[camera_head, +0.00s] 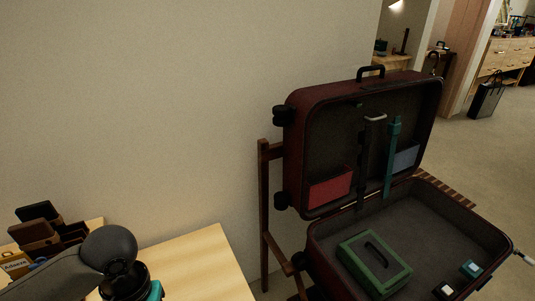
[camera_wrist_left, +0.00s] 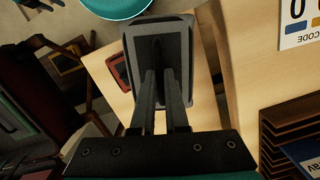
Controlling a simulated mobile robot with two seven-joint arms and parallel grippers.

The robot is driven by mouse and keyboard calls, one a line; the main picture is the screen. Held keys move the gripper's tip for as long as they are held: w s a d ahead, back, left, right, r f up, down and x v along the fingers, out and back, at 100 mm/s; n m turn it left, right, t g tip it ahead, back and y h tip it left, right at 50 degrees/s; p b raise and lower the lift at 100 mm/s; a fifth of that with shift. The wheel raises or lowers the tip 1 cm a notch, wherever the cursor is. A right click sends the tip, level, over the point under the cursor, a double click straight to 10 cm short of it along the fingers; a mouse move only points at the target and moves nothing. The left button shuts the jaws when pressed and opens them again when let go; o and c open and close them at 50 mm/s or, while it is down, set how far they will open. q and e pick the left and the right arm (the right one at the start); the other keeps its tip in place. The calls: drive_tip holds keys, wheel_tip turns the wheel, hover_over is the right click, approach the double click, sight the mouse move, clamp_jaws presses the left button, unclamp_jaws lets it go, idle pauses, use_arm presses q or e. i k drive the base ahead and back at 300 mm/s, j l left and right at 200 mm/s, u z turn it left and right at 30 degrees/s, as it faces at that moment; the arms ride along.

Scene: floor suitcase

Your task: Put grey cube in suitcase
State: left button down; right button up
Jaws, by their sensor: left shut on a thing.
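The suitcase stands open on a wooden rack in the head view, with a dark red shell (camera_head: 300,160) and a dark grey lined base (camera_head: 440,225). A boxy grey thing (camera_wrist_left: 160,38), which I take for the grey cube, shows in the left wrist view. My left gripper (camera_wrist_left: 160,80) is shut on it, above the light wooden table; the fingers hide part of it. In the head view my left arm comes in at lower left, and its gripper is out of sight. My right gripper is not in view.
A green case (camera_head: 375,263) and small teal (camera_head: 471,268) and white (camera_head: 445,289) things lie in the suitcase base, with bare lining around them. The upright lid holds red (camera_head: 330,188) and blue pieces. A light wooden table (camera_head: 205,262) with a dark organizer (camera_head: 40,232) stands left.

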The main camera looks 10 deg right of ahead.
sight(424, 227)
drive_tip(key=k+l, duration=0.15)
drive_tip(key=l, duration=0.25)
drive_tip(key=k+l+z, duration=0.1)
drive_tip(key=l, duration=0.3)
drive_tip(key=k+l, duration=0.2)
drive_tip(key=l, duration=0.2)
drive_tip(key=k+l, duration=0.1)
drive_tip(key=l, duration=0.75)
drive_tip(key=i+l+z, duration=0.15)
drive_tip(key=l, duration=0.7)
drive_tip(key=i+l+z, duration=0.1)
drive_tip(key=l, duration=0.3)
drive_tip(key=i+l+z, duration=0.1)
drive_tip(key=i+l, duration=0.15)
drive_tip(key=i, duration=0.25)
drive_tip(key=i+l, duration=0.2)
drive_tip(key=i, duration=0.25)
drive_tip(key=l+z, duration=0.05)
